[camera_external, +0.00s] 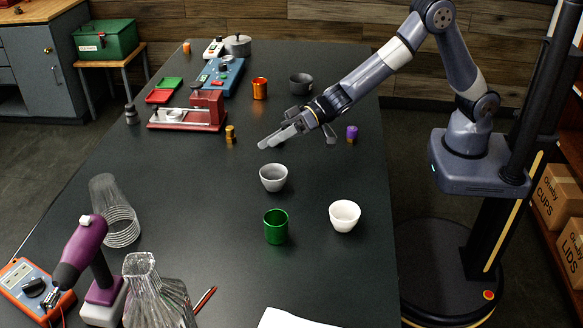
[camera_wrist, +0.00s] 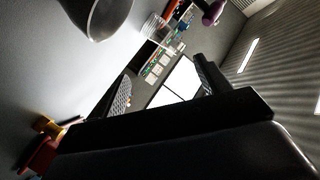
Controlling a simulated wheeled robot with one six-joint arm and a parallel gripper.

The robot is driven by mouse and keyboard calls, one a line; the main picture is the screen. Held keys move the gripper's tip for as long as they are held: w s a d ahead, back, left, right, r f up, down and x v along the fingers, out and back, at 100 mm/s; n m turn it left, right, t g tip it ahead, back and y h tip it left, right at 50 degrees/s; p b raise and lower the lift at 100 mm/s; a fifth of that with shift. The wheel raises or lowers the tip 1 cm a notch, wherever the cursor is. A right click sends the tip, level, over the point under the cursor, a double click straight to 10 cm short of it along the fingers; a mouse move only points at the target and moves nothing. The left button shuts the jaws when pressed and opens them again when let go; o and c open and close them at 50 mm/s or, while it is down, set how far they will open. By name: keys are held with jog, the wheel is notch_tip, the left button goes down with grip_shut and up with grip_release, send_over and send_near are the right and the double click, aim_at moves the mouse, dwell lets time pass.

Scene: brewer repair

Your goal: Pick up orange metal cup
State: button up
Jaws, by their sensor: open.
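The orange metal cup (camera_external: 260,88) stands upright on the dark table toward its far end, right of the blue device. My gripper (camera_external: 297,138) is open and empty above the table, nearer the camera than the orange cup and apart from it. A grey cup (camera_external: 273,177) stands just in front of my gripper and also shows at the top of the wrist view (camera_wrist: 108,18). In the wrist view the dark gripper parts fill the lower middle. I cannot make out the orange cup there.
A dark grey cup (camera_external: 301,84) stands right of the orange cup. A red machine (camera_external: 190,112), a gold piece (camera_external: 230,134) and a purple piece (camera_external: 352,132) are nearby. A green cup (camera_external: 276,227) and a white cup (camera_external: 344,215) stand in front.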

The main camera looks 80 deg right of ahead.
jog(key=w+d+m+t+h+b, duration=0.1)
jog(key=w+d+m+t+h, duration=0.25)
jog(key=d+m, duration=0.45)
jog(key=m+g+h+b, duration=0.45)
jog(key=m+h, duration=0.75)
jog(key=m, duration=2.1)
send_near(266, 88)
jog(key=shift+w+d+f+t+b, duration=0.15)
jog(key=shift+d+f+t+b, duration=0.15)
jog(key=shift+f+t, duration=0.2)
jog(key=shift+w+d+f+t+b, duration=0.15)
jog(key=shift+f+t+b, duration=0.25)
jog(key=shift+t, duration=0.1)
jog(key=shift+w+d, duration=0.1)
jog(key=shift+d, duration=0.05)
jog(key=p+x, duration=0.1)
jog(key=x, duration=0.4)
jog(key=shift+p+x, duration=1.15)
jog(key=shift+x, duration=1.55)
jog(key=shift+f, duration=0.2)
